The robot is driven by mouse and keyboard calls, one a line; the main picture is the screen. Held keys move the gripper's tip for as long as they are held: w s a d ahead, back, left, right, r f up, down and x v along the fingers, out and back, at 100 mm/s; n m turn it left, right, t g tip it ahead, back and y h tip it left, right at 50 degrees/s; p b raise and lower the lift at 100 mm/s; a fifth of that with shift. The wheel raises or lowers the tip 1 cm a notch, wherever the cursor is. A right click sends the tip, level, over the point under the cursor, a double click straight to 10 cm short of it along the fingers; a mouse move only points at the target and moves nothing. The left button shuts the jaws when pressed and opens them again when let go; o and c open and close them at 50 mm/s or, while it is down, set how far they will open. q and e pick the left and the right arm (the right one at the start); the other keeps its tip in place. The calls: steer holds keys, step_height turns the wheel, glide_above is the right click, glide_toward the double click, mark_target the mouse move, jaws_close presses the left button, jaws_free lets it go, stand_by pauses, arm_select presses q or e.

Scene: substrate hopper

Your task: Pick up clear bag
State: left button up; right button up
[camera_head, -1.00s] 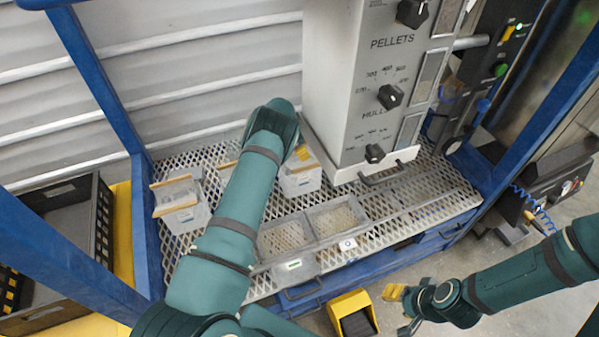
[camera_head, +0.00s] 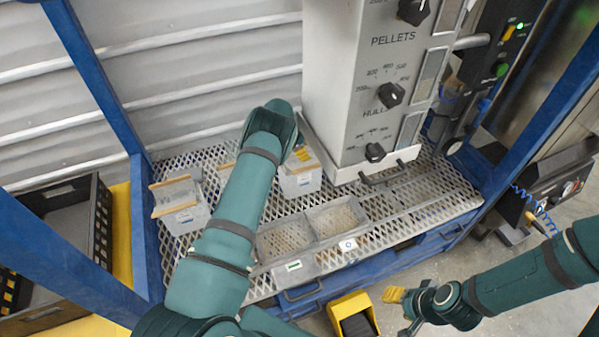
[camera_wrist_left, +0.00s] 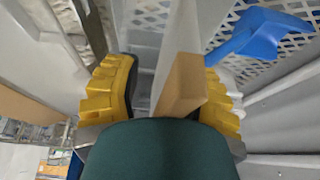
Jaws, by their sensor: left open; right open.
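One clear bag (camera_head: 186,215) with tan strips along its top edges stands at the left of the metal mesh deck. A second clear bag (camera_head: 300,182) stands beside the grey machine, partly hidden by my left arm. My left gripper (camera_head: 303,153) is over this second bag, mostly hidden behind the arm. In the left wrist view my left gripper (camera_wrist_left: 168,95) is open, with a tan strip (camera_wrist_left: 182,82) between its yellow fingers; I cannot tell whether they touch it. My right gripper (camera_head: 402,300) is low at the right, away from the bags, and holds nothing visible.
The grey machine (camera_head: 350,100) with dials rises right behind the second bag. Two clear bins (camera_head: 338,218) sit at the deck front. Blue frame posts (camera_head: 92,80) flank the deck. A black crate (camera_head: 98,225) is at left, and a blue object (camera_wrist_left: 258,32) shows in the wrist view.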

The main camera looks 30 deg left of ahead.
stand_by(0.3)
arm_select(q)
jaws_close()
stand_by(0.3)
